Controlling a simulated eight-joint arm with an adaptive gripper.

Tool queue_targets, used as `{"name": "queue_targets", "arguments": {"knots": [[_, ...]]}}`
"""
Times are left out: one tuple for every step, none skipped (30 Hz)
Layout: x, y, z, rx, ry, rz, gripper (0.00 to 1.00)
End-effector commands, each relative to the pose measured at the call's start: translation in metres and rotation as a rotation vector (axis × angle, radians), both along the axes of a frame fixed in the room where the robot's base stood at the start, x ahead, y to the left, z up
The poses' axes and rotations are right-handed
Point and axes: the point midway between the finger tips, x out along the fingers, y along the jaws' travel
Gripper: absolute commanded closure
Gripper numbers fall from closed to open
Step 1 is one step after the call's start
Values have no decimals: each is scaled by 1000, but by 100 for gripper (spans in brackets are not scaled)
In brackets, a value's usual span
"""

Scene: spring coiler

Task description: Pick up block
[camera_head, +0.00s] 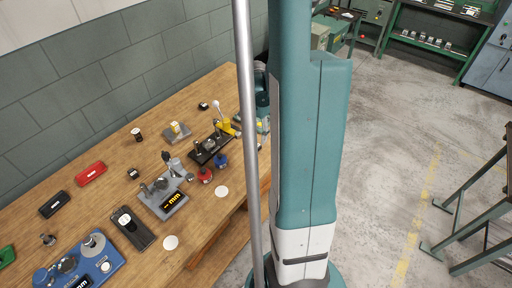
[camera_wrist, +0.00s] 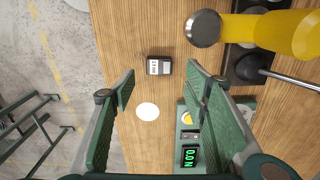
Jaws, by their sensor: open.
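A small black block (camera_wrist: 159,66) with a white label lies flat on the wooden table in the wrist view, near the table's left edge. My gripper (camera_wrist: 161,88) is open, one green-padded finger on each side of the picture. The block shows just beyond the fingertips, roughly between them, and nothing is held. In the head view my arm covers much of the table's far right end, and I cannot pick out this block there.
A white disc (camera_wrist: 148,112) lies on the table close to the block. A yellow lever (camera_wrist: 270,32) rises right of it. A green device (camera_wrist: 190,137) with a lit display stands by the right finger. Other small tools and a red case (camera_head: 90,174) cover the table (camera_head: 85,218).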

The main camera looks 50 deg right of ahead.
Motion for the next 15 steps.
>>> {"name": "queue_targets", "arguments": {"knots": [[0, 0, -1, 0, 0, 0, 55], [0, 0, -1, 0, 0, 0, 55], [0, 0, -1, 0, 0, 0, 55], [0, 0, -1, 0, 0, 0, 55], [0, 0, -1, 0, 0, 0, 55], [0, 0, -1, 0, 0, 0, 55], [0, 0, -1, 0, 0, 0, 55], [0, 0, -1, 0, 0, 0, 55], [0, 0, -1, 0, 0, 0, 55], [0, 0, -1, 0, 0, 0, 55], [0, 0, -2, 0, 0, 0, 55], [0, 0, -2, 0, 0, 0, 55], [0, 0, -3, 0, 0, 0, 55], [0, 0, -4, 0, 0, 0, 55], [0, 1, -6, 0, 0, 0, 55]]}}
